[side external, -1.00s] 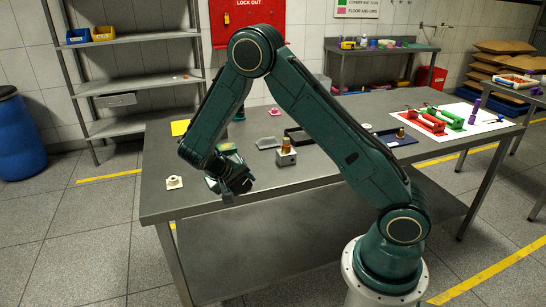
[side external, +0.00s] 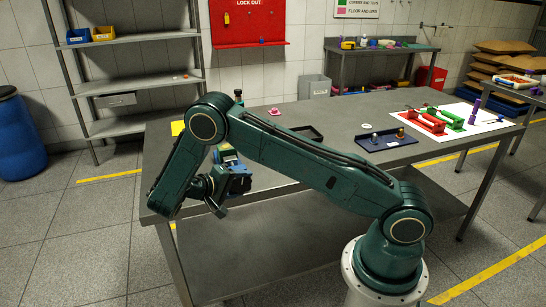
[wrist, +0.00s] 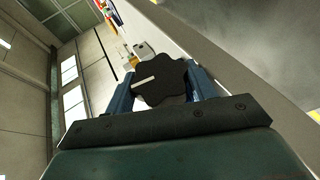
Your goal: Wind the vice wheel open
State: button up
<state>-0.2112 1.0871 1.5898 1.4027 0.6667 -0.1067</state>
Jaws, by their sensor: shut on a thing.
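A black lobed wheel (wrist: 165,80) with a white mark line fills the middle of the wrist view. My gripper (wrist: 160,76) has its two blue fingers on either side of the wheel and is shut on it. In the side view my gripper (side external: 238,178) is low at the near left edge of the table, and the wheel is not clear there. A blue body with some yellow (side external: 227,156), perhaps the vice, shows partly behind my arm. The vice jaws are hidden.
The table (side external: 340,115) holds a dark blue tray (side external: 387,141) with small parts, a dark frame (side external: 308,132), a red fixture (side external: 422,121) and a green fixture (side external: 447,117). My arm crosses low over the table's near side, hiding much there. The back middle is mostly clear.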

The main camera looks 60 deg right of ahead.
dwell(0.3)
jog(key=o, duration=1)
jog(key=shift+f, duration=0.1)
jog(key=shift+y, duration=0.3)
jog(key=shift+r+m+t+y, duration=0.25)
jog(key=shift+m+t+y, duration=0.25)
jog(key=shift+t+y, duration=0.9)
jog(key=shift+s+d+m+t+y, duration=0.1)
jog(key=shift+m+t+y, duration=0.15)
jog(key=shift+t+y, duration=0.5)
jog(key=shift+s+d+m+t+y, duration=0.1)
jog(key=shift+m+t+y, duration=0.15)
jog(key=shift+t+y, duration=0.5)
jog(key=m+t+y, duration=0.1)
jog(key=t+y, duration=0.1)
jog(key=y, duration=0.1)
jog(key=shift+t+y, duration=0.3)
jog(key=shift+s+d+m+t+y, duration=0.1)
jog(key=shift+m+t+y, duration=0.3)
jog(key=shift+t+y, duration=1)
